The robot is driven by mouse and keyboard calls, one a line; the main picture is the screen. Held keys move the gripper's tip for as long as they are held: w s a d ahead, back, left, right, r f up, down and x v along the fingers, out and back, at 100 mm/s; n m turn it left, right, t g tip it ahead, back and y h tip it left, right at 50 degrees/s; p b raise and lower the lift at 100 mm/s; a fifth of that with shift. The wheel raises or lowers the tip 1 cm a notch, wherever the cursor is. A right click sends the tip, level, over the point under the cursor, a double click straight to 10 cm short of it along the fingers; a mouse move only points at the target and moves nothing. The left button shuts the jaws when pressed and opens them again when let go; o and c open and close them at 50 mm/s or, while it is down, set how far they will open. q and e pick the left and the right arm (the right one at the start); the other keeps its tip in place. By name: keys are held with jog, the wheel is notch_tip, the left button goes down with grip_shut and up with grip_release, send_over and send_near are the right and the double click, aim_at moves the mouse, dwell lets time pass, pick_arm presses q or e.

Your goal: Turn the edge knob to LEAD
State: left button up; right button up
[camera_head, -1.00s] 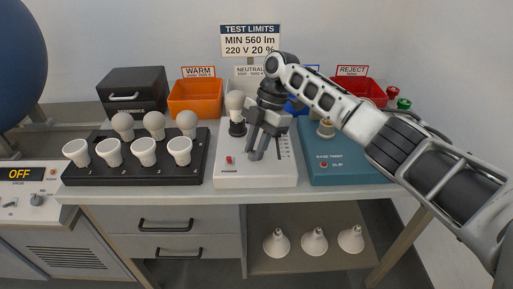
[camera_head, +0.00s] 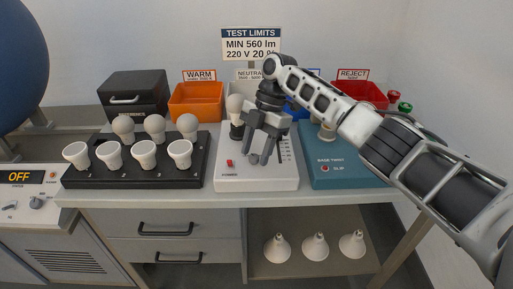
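My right gripper (camera_head: 261,159) hangs fingers-down over the white tester box (camera_head: 230,177), in front of its scale marks. A gap shows between its fingers, and nothing shows between them. No knob can be made out on the white box; my gripper covers part of its top. A dark knob (camera_head: 36,202) shows on the grey panel at far left, under an OFF display (camera_head: 19,177). No LEAD label is readable, so I cannot tell which knob is the edge knob. My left gripper is not in view.
A bulb (camera_head: 235,104) stands on the white box, with a red switch (camera_head: 230,163) in front. A black rack (camera_head: 130,178) with several bulbs stands left. A teal box (camera_head: 345,178) stands right. Orange (camera_head: 196,104) and red (camera_head: 362,97) bins stand behind.

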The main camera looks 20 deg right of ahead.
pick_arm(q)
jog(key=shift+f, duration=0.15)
pick_arm(e)
jog(key=shift+w+d+r, duration=0.1)
jog(key=shift+d+r, duration=0.05)
jog(key=shift+r, duration=0.2)
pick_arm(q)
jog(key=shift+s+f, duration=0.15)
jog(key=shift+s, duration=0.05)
pick_arm(e)
jog(key=v, duration=1.5)
jog(key=shift+r, duration=0.1)
